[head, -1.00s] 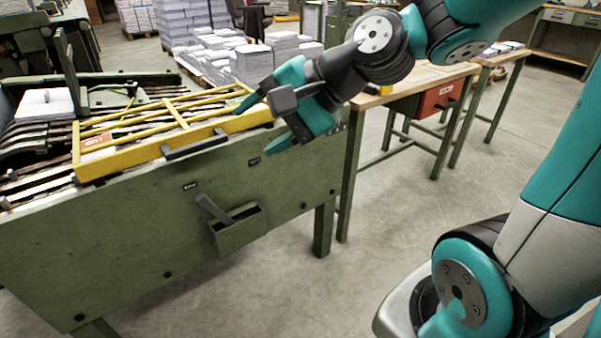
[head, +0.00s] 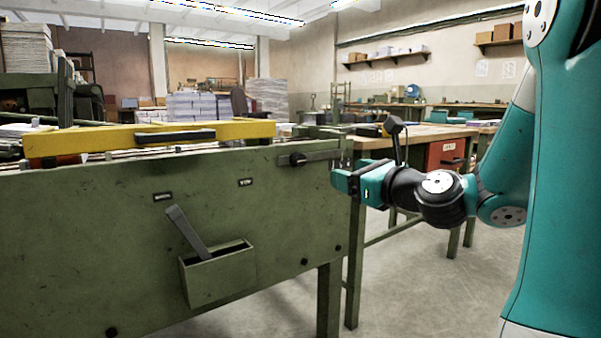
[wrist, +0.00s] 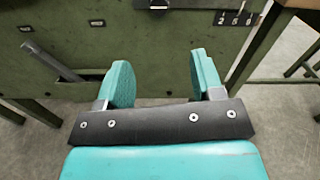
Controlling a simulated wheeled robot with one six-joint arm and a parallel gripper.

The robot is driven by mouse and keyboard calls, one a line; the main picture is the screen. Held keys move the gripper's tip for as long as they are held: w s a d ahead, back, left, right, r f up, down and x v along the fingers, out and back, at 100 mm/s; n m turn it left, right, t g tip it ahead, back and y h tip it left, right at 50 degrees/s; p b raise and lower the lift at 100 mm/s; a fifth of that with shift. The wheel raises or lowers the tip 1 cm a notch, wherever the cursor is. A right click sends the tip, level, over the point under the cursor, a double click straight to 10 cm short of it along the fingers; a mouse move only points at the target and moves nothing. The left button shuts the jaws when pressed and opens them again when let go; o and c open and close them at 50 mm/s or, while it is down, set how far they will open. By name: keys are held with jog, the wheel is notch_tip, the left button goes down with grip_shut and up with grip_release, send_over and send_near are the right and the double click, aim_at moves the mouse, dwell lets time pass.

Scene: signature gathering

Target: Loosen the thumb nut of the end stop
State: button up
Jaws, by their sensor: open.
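What looks like the thumb nut of the end stop (head: 297,159) is a small dark round knob on a grey bar, near the top right of the green machine's front. In the wrist view a dark part at the top edge (wrist: 157,5) is probably the same nut, cut off by the frame. My gripper (head: 345,182) is open and empty, with teal fingers. In the head view it is to the right of the knob and slightly lower. In the wrist view the fingers (wrist: 160,72) point toward the machine's front, apart from the knob.
The green machine (head: 110,240) carries a yellow guard with a black handle (head: 175,136). A small box holding a grey lever (head: 215,270) sticks out from its front. A plate with numbers (wrist: 238,18) is right of the dark part. A wooden workbench (head: 420,132) with a red drawer stands behind my arm.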

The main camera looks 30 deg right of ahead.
aim_at(302, 161)
jog(key=w+p, duration=1)
jog(key=p, duration=0.1)
jog(key=w+p, duration=0.5)
jog(key=w, duration=0.1)
jog(key=shift+a+r+p, duration=0.1)
jog(key=shift+a+p, duration=0.25)
jog(key=shift+a, duration=0.05)
jog(key=shift+w, duration=0.5)
jog(key=c, duration=0.9)
